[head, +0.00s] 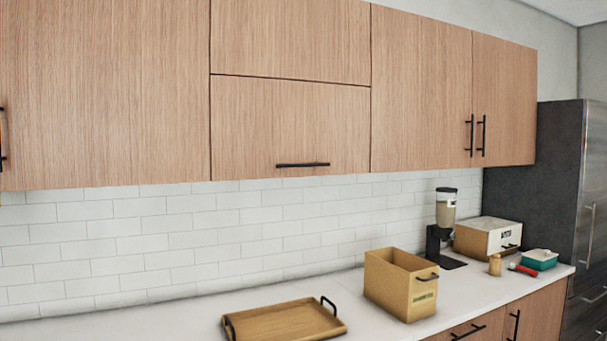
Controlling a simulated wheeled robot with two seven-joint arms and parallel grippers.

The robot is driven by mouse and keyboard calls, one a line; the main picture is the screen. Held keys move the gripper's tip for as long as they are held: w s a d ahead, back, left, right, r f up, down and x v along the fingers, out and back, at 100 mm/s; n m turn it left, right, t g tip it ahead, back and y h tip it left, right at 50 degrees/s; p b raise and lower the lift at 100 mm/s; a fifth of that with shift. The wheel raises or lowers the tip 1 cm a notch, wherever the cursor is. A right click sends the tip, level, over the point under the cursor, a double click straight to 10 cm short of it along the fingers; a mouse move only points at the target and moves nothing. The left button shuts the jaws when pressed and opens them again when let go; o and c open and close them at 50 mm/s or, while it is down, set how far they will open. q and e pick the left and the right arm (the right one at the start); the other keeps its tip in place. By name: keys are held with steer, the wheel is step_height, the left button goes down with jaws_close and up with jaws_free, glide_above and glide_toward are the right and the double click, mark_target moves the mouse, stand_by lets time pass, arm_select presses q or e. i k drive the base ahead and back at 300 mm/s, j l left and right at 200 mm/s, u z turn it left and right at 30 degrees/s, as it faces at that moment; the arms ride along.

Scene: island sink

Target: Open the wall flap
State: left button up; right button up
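The wall flap (290,125) is the lower wood-fronted panel in the middle of the upper cabinets. It is closed, lying flush with the panel above it (290,40) and the doors beside it. Its black horizontal bar handle (303,165) sits near its bottom edge. Nothing covers the flap or its handle. Neither of my grippers shows in the head view, so their distance from the flap cannot be seen.
On the white counter (190,322) are a wooden tray (285,322), an open wooden box (388,285), a dispenser (445,208), a bread box (470,238) and a teal container (540,257). A dark fridge (560,160) stands at the right. The space before the flap looks clear.

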mark_target(261, 128)
steer(key=i+l, duration=0.15)
steer(key=l, duration=0.25)
steer(key=i+l, duration=0.15)
steer(key=l, duration=0.25)
steer(key=i+l, duration=0.15)
steer(key=l, duration=0.25)
steer(key=i+l, duration=0.15)
steer(key=l, duration=0.25)
steer(key=i+l+u, duration=0.1)
steer(key=l, duration=0.3)
steer(key=i+l, duration=0.2)
steer(key=l, duration=0.2)
steer(key=i+l, duration=0.15)
steer(key=l, duration=0.25)
steer(key=i+l, duration=0.15)
steer(key=l, duration=0.3)
